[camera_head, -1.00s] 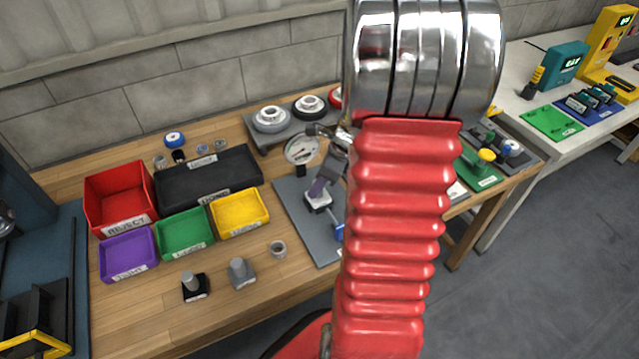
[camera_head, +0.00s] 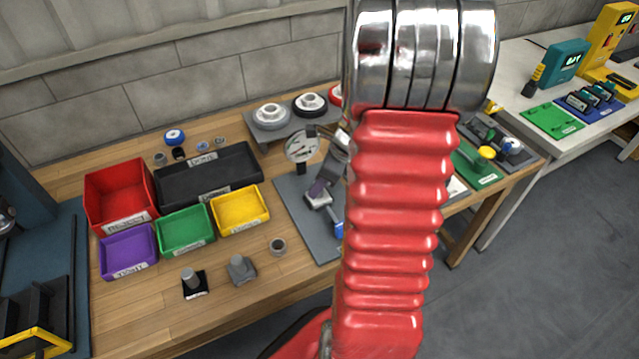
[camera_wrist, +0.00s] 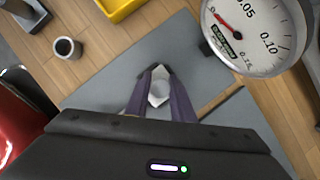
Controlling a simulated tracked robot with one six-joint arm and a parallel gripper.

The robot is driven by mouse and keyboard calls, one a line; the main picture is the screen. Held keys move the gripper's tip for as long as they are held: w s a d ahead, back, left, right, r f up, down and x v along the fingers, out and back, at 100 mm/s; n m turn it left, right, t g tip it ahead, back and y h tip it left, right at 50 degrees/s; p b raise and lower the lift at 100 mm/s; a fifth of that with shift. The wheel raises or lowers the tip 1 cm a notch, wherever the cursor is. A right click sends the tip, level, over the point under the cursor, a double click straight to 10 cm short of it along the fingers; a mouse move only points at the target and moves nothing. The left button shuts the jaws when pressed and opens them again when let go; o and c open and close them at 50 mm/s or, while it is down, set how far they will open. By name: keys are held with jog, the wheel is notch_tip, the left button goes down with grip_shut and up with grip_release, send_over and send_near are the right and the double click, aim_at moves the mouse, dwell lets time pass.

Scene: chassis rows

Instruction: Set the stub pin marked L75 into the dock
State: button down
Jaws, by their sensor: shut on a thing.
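In the wrist view my gripper (camera_wrist: 157,76) has its two purple fingers closed on a pale grey piece (camera_wrist: 158,92) with a round middle. I cannot read a mark on it, so I cannot tell whether it is the L75 stub pin. The held piece is over the grey plate (camera_wrist: 100,90); I cannot tell whether it touches. In the head view my gripper (camera_head: 319,192) is low over the same plate (camera_head: 293,205), partly hidden by my red arm. Two other stub pins, one on a black base (camera_head: 193,284) and one grey (camera_head: 241,269), stand at the bench front. I cannot identify the dock.
A dial gauge (camera_head: 302,146) stands at the plate's back, close to my gripper in the wrist view (camera_wrist: 250,30). Red (camera_head: 105,210), purple (camera_head: 127,264), green (camera_head: 184,242) and yellow (camera_head: 240,220) bins stand left.

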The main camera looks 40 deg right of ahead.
dwell(0.4)
jog(key=c, duration=1.4)
grip_release()
jog(key=shift+c, duration=0.2)
jog(key=v, duration=1.3)
jog(key=shift+s+r, duration=0.2)
jog(key=shift+r, duration=0.05)
